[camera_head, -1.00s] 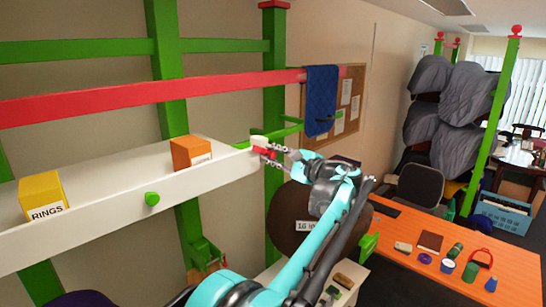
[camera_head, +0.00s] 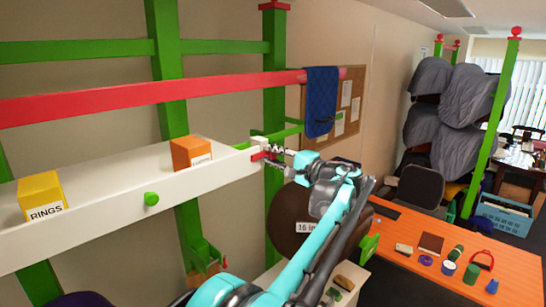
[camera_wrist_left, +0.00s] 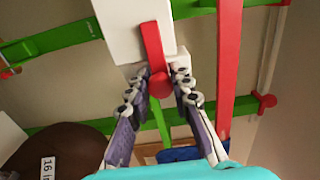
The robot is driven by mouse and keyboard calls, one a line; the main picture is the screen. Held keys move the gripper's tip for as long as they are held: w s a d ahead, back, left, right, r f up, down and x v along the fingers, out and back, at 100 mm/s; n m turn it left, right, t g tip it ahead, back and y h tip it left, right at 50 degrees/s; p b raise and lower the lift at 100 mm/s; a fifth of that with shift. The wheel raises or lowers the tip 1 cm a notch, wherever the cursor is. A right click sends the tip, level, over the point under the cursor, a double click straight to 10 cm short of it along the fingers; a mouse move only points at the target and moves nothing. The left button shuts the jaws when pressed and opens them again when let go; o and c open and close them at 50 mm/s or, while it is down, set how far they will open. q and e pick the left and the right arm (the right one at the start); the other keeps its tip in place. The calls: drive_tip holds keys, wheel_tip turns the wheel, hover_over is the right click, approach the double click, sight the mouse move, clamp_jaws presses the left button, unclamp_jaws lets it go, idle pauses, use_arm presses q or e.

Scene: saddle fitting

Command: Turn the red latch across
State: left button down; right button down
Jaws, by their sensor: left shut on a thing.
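The red latch (camera_head: 261,156) is at the right end of the white shelf (camera_head: 110,200). In the left wrist view the red latch (camera_wrist_left: 153,50) is a bar lying over the white shelf end (camera_wrist_left: 125,25), with a round red knob at its near end. My left gripper (camera_head: 276,157) is at the shelf end. In the left wrist view its two fingers (camera_wrist_left: 160,88) are on either side of the knob and shut on the latch. The fingers partly hide the latch in the head view. My right gripper is not in view.
An orange box (camera_head: 191,153) and a yellow box (camera_head: 41,196) stand on the shelf. A red rail (camera_head: 130,97) with a blue cloth (camera_head: 321,100) runs above. Green posts (camera_head: 274,100) stand behind. An orange table (camera_head: 400,233) with several small items is at lower right.

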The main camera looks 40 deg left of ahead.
use_arm(q)
drive_tip(key=c, duration=1.3)
unclamp_jaws()
drive_tip(key=shift+c, duration=0.2)
drive_tip(key=s+d, duration=0.1)
drive_tip(key=d, duration=1.1)
drive_tip(key=shift+s, duration=0.1)
